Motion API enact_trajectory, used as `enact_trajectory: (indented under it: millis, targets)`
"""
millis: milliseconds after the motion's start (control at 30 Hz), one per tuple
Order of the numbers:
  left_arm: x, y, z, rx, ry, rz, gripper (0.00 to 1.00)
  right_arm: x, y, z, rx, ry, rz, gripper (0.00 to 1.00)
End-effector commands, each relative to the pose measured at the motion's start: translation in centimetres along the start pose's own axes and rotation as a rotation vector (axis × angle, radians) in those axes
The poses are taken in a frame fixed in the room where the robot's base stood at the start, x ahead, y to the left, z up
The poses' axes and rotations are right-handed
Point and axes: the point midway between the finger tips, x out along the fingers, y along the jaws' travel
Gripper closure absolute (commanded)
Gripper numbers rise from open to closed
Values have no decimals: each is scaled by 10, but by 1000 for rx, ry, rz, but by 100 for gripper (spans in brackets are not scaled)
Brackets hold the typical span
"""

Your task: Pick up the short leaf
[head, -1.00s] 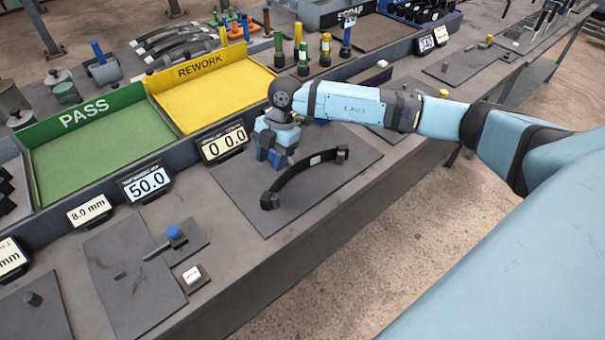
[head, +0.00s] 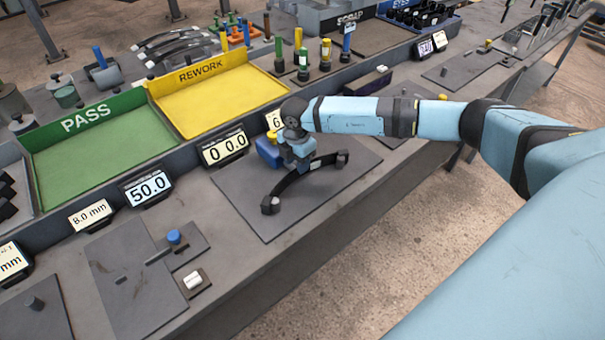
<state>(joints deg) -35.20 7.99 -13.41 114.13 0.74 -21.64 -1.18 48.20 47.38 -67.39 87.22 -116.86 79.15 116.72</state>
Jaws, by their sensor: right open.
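A black curved leaf (head: 288,191) with a block at each end lies arched on a dark grey plate (head: 240,190) on the bench. It is the only leaf on this plate; I take it for the short leaf. My right gripper (head: 303,165) is over the middle of the leaf, pointing down, with its fingers at the bar. It is open. The gripper body hides part of the leaf's middle, and I cannot tell whether the fingers touch it. My left gripper is not in view.
Behind are a green PASS tray (head: 100,150), a yellow REWORK tray (head: 215,95) and a display reading 0 0.0 (head: 225,147). Several coloured posts stand behind my right wrist. More leaves (head: 178,45) lie at the back. The bench's front edge is close by.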

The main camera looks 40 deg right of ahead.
Motion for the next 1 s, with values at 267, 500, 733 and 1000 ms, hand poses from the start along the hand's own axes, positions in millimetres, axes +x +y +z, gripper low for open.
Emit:
enact_trajectory:
  millis: [267,500,733,1000]
  targets:
    - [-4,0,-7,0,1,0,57,35,-4,3,1,1,-2,58]
    - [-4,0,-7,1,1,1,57,38,-4,3,1,1,-1,58]
    - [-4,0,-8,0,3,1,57,37,-4,3,1,1,-1,100]
    - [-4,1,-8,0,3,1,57,35,-3,3,0,1,1,100]
